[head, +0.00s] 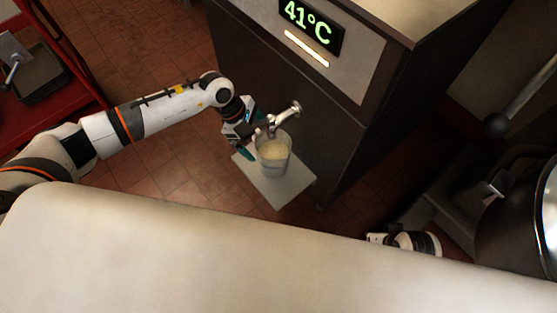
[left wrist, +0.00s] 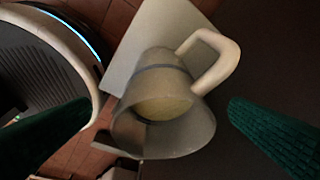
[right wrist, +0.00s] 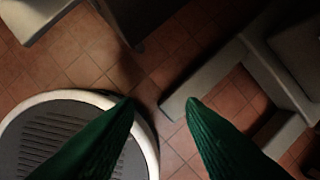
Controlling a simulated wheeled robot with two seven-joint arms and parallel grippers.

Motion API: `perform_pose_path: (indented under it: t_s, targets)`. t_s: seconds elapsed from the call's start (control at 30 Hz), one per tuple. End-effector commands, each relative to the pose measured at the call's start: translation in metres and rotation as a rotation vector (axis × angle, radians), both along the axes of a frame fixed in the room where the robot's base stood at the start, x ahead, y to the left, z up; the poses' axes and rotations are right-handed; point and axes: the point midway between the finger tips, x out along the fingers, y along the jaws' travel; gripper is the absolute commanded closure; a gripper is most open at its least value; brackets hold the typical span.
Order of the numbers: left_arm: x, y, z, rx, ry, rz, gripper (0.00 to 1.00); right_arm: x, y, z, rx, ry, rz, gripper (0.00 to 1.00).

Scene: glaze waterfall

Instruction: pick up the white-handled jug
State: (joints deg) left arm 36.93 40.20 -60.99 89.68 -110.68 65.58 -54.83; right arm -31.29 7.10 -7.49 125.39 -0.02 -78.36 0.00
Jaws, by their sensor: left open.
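The jug (head: 273,156) is grey and translucent, with pale yellowish liquid in it. It stands on a light shelf (head: 290,189) at the front of the dark machine, below a metal spout. In the left wrist view the jug (left wrist: 163,120) shows its open rim, and its white handle (left wrist: 221,68) points to the upper right. My left gripper (head: 246,142) is at the jug's left side in the head view. Its green fingers are apart, with the jug between them in the wrist picture; contact is not visible. My right gripper (right wrist: 160,104) is open and empty above the tiled floor.
The dark machine (head: 300,95) has a display reading 41°C (head: 311,22). The metal spout (head: 287,116) juts out over the jug, close to my left gripper. A red cart (head: 75,62) stands at the far left. A large dark drum (head: 515,215) is at the right.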

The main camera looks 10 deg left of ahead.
Motion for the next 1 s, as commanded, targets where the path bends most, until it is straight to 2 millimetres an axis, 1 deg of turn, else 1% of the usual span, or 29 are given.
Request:
perform_pose_path:
  t_s: [0.13, 0.17, 0.2, 0.37, 0.5, 0.6, 0.7, 0.87, 0.9, 0.97, 1.0]
  targets:
    - [0.000, -0.006, -0.012, -0.002, 0.001, 0.000, 0.00, -0.001, 0.000, -0.001, -0.001, 0.007, 0.000, 0.64]
    - [0.000, -0.008, -0.015, -0.003, 0.000, 0.000, 0.00, 0.000, 0.002, 0.006, 0.005, -0.001, -0.003, 0.64]
    - [0.000, -0.009, -0.019, -0.003, 0.001, 0.000, 0.00, 0.004, 0.005, 0.016, 0.015, -0.020, -0.006, 0.64]
    - [0.002, -0.018, -0.037, -0.003, 0.002, 0.000, 0.00, 0.001, 0.004, 0.030, 0.014, -0.028, -0.006, 0.64]
    - [0.004, -0.028, -0.057, -0.004, 0.002, 0.000, 0.00, -0.004, 0.003, 0.048, 0.013, -0.039, -0.007, 0.64]
    - [0.004, -0.031, -0.065, -0.002, 0.001, 0.000, 0.00, -0.007, 0.002, 0.057, 0.013, -0.041, -0.007, 0.64]
    - [0.004, -0.033, -0.068, -0.001, 0.000, 0.000, 0.00, -0.008, 0.001, 0.061, 0.012, -0.042, -0.008, 0.64]
    - [0.004, -0.033, -0.068, -0.002, 0.000, 0.000, 0.00, -0.008, 0.001, 0.061, 0.012, -0.041, -0.008, 0.64]
    - [0.004, -0.033, -0.068, -0.002, 0.000, 0.000, 0.02, -0.008, 0.001, 0.061, 0.012, -0.041, -0.008, 0.64]
    - [0.004, -0.033, -0.068, -0.002, 0.000, 0.000, 0.11, -0.008, 0.001, 0.061, 0.011, -0.041, -0.008, 0.64]
    - [0.004, -0.033, -0.068, -0.002, 0.000, 0.000, 0.18, -0.008, 0.001, 0.061, 0.011, -0.041, -0.008, 0.64]
